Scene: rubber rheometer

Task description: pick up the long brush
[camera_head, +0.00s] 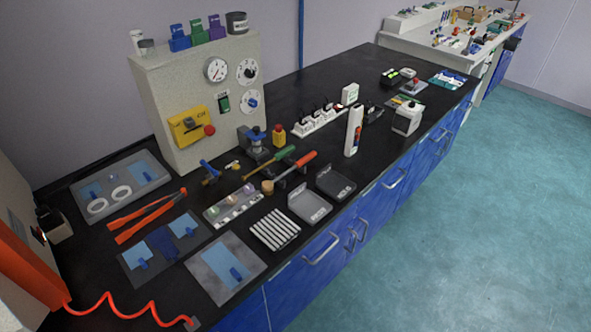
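Two long-handled tools lie side by side on the black bench top in the middle of the view. One is a tool with an orange-red handle and dark shaft (294,168), with a tan, brush-like head at its lower left end. The other is a tool with a green handle (279,160) and a thin yellowish tip. I cannot tell for certain which is the long brush. Neither of my grippers is in view.
A grey instrument box (205,90) stands behind at the left. Grey trays (310,206), a ribbed white rack (275,230), orange tongs (147,215) and an upright white device (353,132) surround the tools. A red coiled cord (113,301) runs along the front left.

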